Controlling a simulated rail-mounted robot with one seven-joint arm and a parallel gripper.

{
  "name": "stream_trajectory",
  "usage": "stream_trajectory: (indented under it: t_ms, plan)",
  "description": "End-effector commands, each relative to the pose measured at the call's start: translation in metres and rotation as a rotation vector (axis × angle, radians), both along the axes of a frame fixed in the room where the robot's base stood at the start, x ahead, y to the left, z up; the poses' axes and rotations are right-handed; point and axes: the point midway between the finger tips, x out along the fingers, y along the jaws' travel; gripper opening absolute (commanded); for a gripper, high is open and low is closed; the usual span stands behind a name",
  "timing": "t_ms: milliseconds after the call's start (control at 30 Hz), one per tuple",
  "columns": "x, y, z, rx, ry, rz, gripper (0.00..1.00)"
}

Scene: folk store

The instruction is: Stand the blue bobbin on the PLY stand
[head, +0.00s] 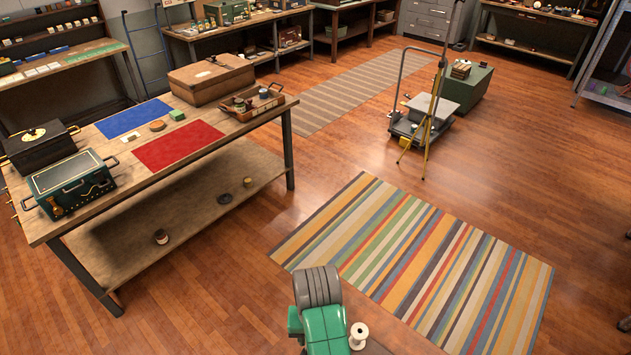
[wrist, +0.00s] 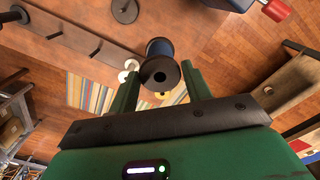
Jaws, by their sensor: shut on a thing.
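The blue bobbin (wrist: 159,47) has a blue wound middle and dark end flanges. In the wrist view it sits between the fingertips of my gripper (wrist: 162,74), which is shut on it. One flange with a dark centre hole faces the wrist camera. In the head view my green arm (head: 325,328) is at the bottom middle; its fingertips and the blue bobbin are hidden there. No PLY label is readable. A dark round base with a post (wrist: 125,10) shows at the top of the wrist view; I cannot tell whether it is the PLY stand.
A white spool (head: 358,333) stands beside my arm. A brown bar with dark pegs (wrist: 88,42) lies left in the wrist view, and a red-ended object (wrist: 276,9) at top right. A workbench (head: 110,196) stands left; the striped rug (head: 420,262) is clear.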

Motion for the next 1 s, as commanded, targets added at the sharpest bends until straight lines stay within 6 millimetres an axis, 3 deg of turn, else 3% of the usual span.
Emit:
stream_trajectory:
  t_ms: [533, 700, 1000]
  plan:
    - [-0.066, 0.0, 0.096, 0.001, 0.002, -0.004, 0.38]
    - [-0.076, 0.004, 0.103, 0.007, -0.001, -0.001, 0.38]
    - [-0.077, 0.004, 0.101, 0.007, -0.001, -0.002, 0.38]
